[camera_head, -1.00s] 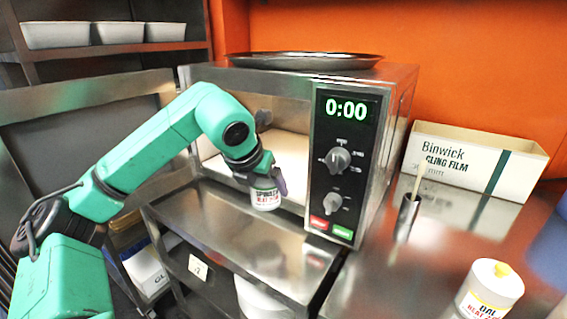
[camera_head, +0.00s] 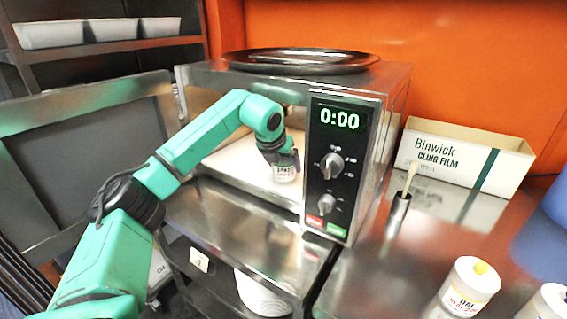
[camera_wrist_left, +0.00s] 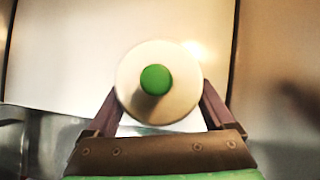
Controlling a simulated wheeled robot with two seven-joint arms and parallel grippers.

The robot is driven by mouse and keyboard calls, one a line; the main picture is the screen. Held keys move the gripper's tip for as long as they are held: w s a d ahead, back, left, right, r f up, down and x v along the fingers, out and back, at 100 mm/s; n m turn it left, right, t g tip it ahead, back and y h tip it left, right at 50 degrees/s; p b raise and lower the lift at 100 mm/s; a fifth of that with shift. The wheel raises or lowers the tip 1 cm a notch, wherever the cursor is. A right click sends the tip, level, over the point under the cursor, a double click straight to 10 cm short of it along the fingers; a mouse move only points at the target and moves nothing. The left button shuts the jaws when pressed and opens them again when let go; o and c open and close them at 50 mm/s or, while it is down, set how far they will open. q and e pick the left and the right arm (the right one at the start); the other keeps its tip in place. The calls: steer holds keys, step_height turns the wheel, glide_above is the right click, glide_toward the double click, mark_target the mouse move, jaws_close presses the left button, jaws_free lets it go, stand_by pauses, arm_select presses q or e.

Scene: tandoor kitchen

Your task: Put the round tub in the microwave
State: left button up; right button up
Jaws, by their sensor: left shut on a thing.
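The round tub (camera_head: 284,173) is small and white with a printed label. In the left wrist view its pale round lid (camera_wrist_left: 135,98) has a green dot in the middle. My left gripper (camera_head: 281,158) is shut on it, with a finger on each side. The microwave (camera_head: 341,166) is a steel box with its door open to the left and a 0:00 display. The tub is at the microwave's opening, over its pale floor (camera_head: 240,156), beside the control panel. I cannot tell whether it touches the floor. My right gripper is not in view.
A dark round tray (camera_head: 300,60) lies on top of the microwave. The open door (camera_head: 92,155) stands at the left. On the right counter are a cling film box (camera_head: 465,160), a metal holder with a stick (camera_head: 398,213) and white tubs (camera_head: 467,289).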

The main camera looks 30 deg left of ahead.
arm_select(q)
steer(key=o, duration=1.4)
steer(key=shift+s+r, duration=0.1)
steer(key=shift+r, duration=0.05)
steer(key=s+d+b, duration=0.1)
steer(key=s, duration=0.3)
steer(key=s+d+b, duration=0.1)
steer(key=s+b, duration=0.1)
steer(key=s, duration=0.2)
steer(key=s+b, duration=0.1)
steer(key=s, duration=0.3)
steer(key=shift+s+d+r, duration=0.1)
steer(key=shift+d+r, duration=0.3)
